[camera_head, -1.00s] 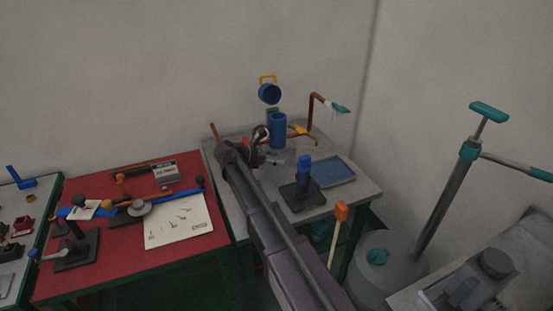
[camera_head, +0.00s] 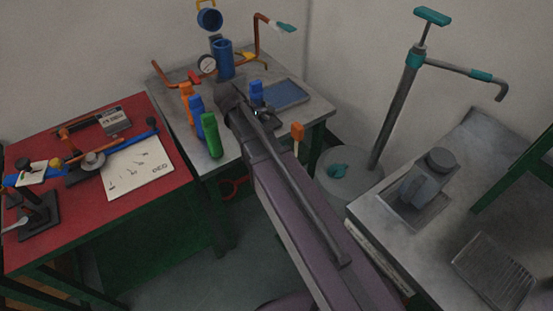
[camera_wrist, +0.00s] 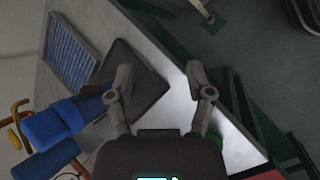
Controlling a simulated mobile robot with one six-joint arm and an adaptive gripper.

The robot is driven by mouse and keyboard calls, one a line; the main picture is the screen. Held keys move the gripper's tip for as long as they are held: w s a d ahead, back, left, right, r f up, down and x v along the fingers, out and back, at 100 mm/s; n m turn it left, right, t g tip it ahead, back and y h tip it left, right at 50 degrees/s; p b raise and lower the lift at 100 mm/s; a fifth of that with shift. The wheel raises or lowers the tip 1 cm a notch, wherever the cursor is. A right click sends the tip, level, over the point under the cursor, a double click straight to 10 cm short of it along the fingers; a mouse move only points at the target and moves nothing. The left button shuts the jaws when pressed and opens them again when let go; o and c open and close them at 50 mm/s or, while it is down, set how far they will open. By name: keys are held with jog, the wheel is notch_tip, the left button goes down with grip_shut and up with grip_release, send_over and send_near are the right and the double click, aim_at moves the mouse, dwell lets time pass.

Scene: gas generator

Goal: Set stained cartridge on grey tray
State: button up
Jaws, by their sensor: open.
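My gripper (camera_wrist: 159,70) is open in the wrist view, with nothing between its fingers, over the grey table beside a dark square plate (camera_wrist: 146,92). In the head view my arm hides most of the gripper. A grey ridged tray (camera_head: 494,272) lies on the bench at the lower right, far from my gripper. I cannot pick out a stained cartridge for certain. An upright blue cylinder (camera_head: 225,60) stands at the back of the grey table; its inside is hidden. Its raised blue cap (camera_head: 210,19) is above it.
A tall pump (camera_head: 397,108) stands between grey table and right bench. A grey device (camera_head: 428,178) sits on that bench.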

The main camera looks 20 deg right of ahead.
jog(key=s+f+m+g+y, duration=0.1)
jog(key=s+f+m+y, duration=0.2)
jog(key=s+m+y, duration=0.3)
jog(key=s+d+m, duration=0.1)
jog(key=s+m, duration=0.4)
jog(key=s, duration=0.2)
jog(key=shift+s+y, duration=0.2)
jog(key=shift+y, duration=0.2)
